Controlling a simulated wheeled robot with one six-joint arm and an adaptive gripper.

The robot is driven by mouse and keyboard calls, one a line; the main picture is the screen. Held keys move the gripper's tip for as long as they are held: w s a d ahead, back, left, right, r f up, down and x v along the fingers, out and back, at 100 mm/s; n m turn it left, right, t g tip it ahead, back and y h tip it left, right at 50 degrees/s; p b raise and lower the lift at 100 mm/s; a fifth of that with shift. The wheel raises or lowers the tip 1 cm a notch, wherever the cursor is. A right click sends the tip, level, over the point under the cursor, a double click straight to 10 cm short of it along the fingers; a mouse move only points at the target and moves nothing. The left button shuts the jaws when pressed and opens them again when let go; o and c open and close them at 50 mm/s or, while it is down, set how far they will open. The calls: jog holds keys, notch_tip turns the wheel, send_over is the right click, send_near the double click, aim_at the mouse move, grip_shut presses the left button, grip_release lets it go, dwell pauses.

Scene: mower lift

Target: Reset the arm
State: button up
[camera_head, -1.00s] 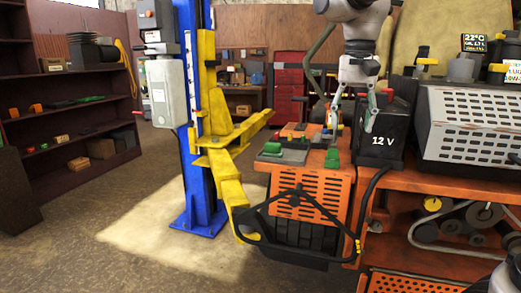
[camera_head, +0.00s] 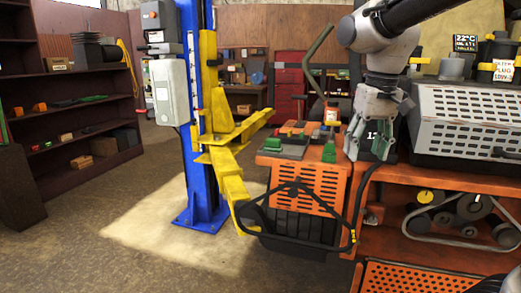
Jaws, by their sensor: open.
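My gripper (camera_head: 368,142) hangs on my arm at the right of the middle, fingers pointing down. It is open, and I see nothing between its fingers. It shows in front of the black 12 V battery (camera_head: 403,138), hiding most of the battery's front. I cannot tell how far apart they are. My arm's links come in from the top right.
An orange mower (camera_head: 312,180) with a black front bar stands left of my gripper. A blue post (camera_head: 197,185) with a yellow lift arm (camera_head: 230,178) is beyond it. Open floor lies at left.

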jog(key=s+d+f+m+t, duration=0.1)
jog(key=s+d+f+t, duration=0.2)
jog(key=s+d, duration=0.9)
jog(key=s+f, duration=0.1)
jog(key=s, duration=0.2)
jog(key=shift+s+f, duration=0.3)
jog(key=shift+f, duration=0.1)
